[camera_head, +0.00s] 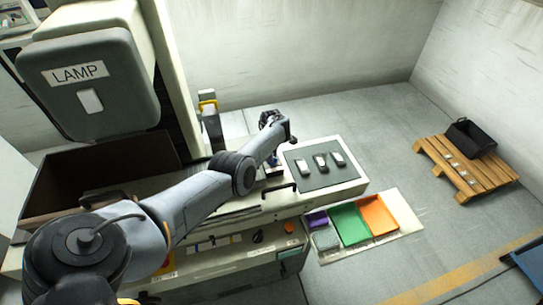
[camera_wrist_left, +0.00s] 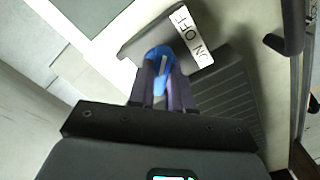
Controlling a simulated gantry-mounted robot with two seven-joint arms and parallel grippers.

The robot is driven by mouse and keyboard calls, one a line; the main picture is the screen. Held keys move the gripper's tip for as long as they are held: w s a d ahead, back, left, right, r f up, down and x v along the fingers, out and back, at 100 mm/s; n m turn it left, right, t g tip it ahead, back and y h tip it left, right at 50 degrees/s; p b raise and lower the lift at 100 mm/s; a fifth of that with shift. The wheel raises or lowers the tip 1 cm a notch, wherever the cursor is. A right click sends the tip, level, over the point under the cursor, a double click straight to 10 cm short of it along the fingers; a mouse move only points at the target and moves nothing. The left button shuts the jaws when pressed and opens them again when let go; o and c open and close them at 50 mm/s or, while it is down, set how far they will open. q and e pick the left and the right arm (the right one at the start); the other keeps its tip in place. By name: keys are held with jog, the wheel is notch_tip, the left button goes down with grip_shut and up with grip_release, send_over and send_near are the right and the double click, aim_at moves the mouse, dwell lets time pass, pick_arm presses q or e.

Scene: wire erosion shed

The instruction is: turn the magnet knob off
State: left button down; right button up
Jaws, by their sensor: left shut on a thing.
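The magnet knob (camera_wrist_left: 156,54) is blue with a white pointer mark and shows in the left wrist view on a dark grey plate. A white label (camera_wrist_left: 193,38) with OFF and ON lettering lies just right of the knob. My left gripper (camera_wrist_left: 163,76) is shut on the knob, with a finger on each side of it. In the head view my left arm reaches over the machine bench; its wrist is near the back of the bench, and the knob cannot be made out there. My right gripper is not in view.
Beside my left wrist, a dark mat (camera_head: 319,167) holds three small grey pieces on the bench. A black bar handle (camera_head: 279,190) stands near the bench's front edge. Purple, green (camera_head: 349,224) and orange trays lie below. A pallet (camera_head: 466,170) with a black bin (camera_head: 471,138) is at right.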

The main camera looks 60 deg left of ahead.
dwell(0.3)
pick_arm(q)
jog(key=c, duration=1)
grip_release()
jog(key=shift+c, duration=0.2)
jog(key=shift+r, duration=0.1)
notch_tip(320, 180, up, 10)
jog(key=p, duration=0.3)
jog(key=shift+r+p, duration=0.25)
jog(key=shift+p, duration=0.1)
